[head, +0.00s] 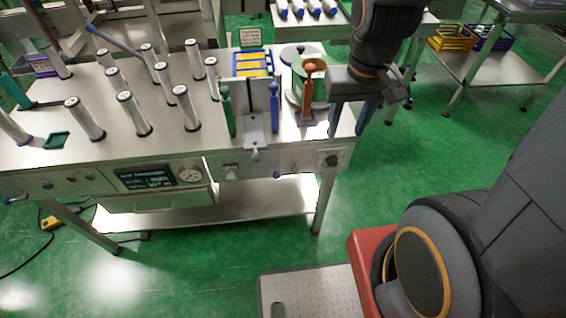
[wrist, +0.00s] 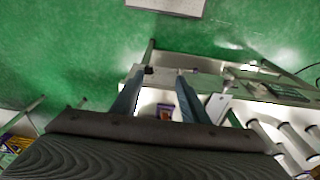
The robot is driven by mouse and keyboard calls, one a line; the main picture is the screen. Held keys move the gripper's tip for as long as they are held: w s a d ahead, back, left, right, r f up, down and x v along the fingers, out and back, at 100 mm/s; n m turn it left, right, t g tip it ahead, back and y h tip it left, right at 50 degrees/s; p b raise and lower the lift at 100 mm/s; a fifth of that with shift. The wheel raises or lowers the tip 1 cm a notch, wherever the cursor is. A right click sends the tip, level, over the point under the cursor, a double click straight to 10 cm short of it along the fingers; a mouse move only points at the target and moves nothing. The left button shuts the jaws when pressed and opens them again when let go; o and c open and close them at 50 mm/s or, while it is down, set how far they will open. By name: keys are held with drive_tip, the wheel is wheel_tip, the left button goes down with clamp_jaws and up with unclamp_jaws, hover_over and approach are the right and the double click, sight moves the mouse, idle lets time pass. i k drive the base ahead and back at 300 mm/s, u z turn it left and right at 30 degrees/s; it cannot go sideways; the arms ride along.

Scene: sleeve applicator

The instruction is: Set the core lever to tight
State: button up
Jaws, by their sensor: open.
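I cannot tell for sure which handle is the core lever. Upright handles stand near the right end of the bench (head: 215,145): a green one (head: 227,112), a blue one (head: 274,108) and an orange-brown one (head: 307,95). A grey lever with a ball end (head: 254,140) sits at the front edge between the green and blue ones. My gripper (head: 348,128) points down at the bench's right end, right of the orange-brown handle, apart from it. In the wrist view my gripper (wrist: 162,76) has its two blue-grey fingers spread with nothing between them.
Several silver rollers (head: 132,114) stand upright on the bench's left half. The front panel carries a dark display (head: 145,178), a round gauge (head: 189,175) and a black knob (head: 331,160). Green floor (head: 400,170) is clear right of the bench.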

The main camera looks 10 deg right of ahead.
sight(277, 175)
drive_tip(key=u, duration=0.6)
drive_tip(key=k, duration=1.3)
drive_tip(key=z, duration=0.55)
